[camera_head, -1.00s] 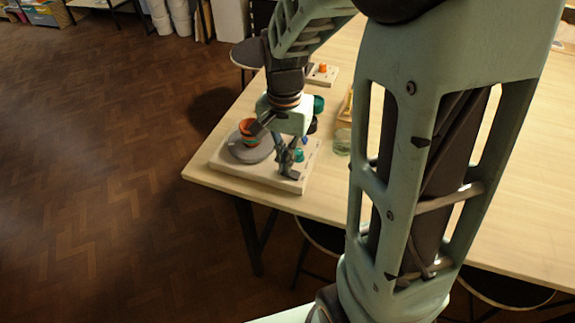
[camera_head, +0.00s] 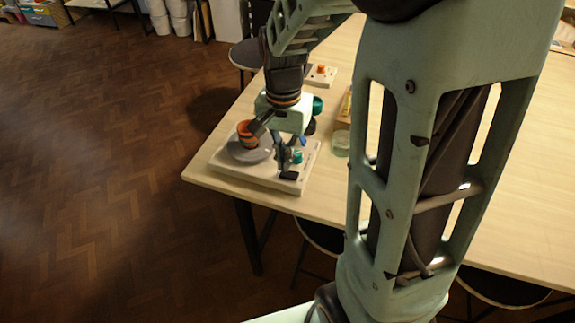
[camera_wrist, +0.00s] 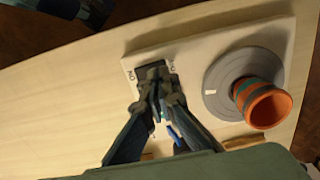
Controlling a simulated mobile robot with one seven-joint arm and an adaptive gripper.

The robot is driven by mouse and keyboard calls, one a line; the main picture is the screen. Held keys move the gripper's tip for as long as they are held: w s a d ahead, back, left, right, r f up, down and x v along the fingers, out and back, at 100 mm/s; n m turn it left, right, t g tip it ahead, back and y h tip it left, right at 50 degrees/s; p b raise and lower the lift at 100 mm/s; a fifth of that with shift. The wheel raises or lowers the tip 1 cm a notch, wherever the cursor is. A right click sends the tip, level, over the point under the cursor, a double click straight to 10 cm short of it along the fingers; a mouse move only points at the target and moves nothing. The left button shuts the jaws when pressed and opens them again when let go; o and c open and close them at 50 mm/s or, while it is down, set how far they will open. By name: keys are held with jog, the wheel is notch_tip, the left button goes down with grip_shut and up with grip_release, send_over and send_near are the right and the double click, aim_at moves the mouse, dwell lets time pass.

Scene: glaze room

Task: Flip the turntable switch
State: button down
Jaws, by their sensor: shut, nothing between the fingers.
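The turntable's pale base (camera_head: 225,165) sits at the table's near left corner. Its grey disc (camera_head: 262,152) carries an orange pot with a teal band (camera_head: 244,134). The dark switch (camera_head: 289,175) is on the base near its front edge. In the wrist view the switch (camera_wrist: 150,70) lies between small printed labels, partly hidden by my fingers. The disc (camera_wrist: 213,75) and pot (camera_wrist: 265,103) are to its right there. My gripper (camera_head: 282,166) is shut and empty, pointing down just beside the switch; it also shows in the wrist view (camera_wrist: 156,76). I cannot tell whether it touches the switch.
A small white box with an orange knob (camera_head: 321,73) is farther back. The table (camera_head: 330,205) is bare near its front edge.

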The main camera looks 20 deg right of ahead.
jog(key=shift+r+p, duration=1.8)
jog(key=shift+r, duration=0.75)
jog(key=shift+w+f, duration=0.1)
